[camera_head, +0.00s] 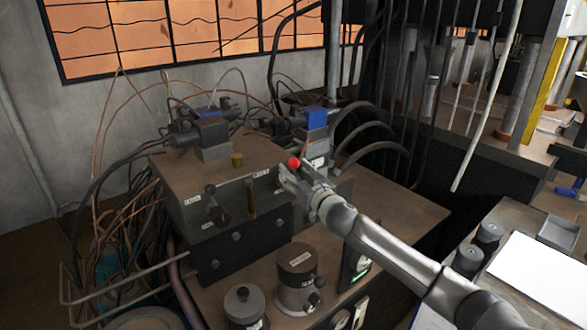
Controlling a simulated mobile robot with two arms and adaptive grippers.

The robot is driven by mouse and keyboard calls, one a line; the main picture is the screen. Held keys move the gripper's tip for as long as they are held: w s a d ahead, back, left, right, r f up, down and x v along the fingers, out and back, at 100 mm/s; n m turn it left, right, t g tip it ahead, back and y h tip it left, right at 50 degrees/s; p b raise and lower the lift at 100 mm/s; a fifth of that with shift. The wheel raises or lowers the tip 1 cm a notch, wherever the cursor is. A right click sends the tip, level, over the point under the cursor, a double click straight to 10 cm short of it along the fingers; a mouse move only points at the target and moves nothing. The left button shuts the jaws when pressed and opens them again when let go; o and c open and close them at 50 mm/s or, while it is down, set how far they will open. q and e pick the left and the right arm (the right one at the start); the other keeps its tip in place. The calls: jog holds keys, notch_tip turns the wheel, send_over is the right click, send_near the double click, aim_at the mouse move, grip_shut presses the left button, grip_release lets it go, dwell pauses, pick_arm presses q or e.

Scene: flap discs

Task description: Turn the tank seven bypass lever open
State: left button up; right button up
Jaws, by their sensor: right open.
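A brown-topped hydraulic tank box (205,178) stands left of centre. A dark lever (214,203) sits on its front face beside small labels too small to read surely. A red ball knob (294,162) shows at the box's right end, just above my right gripper (283,179). My right arm reaches in from the lower right, and the gripper is open at that right end. It hides part of what is behind it; I cannot tell whether it touches the knob or its lever. I cannot tell which lever belongs to tank seven. My left gripper is out of view.
Two grey cylindrical pots (299,279) (244,306) stand in front of the box. Blue-topped valves (314,118) and black hoses are behind it. Loose copper wires hang at the left. A side table with white paper (540,280) is at the right.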

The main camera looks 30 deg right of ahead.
jog(key=shift+w+d, duration=0.1)
jog(key=shift+w, duration=0.6)
grip_shut()
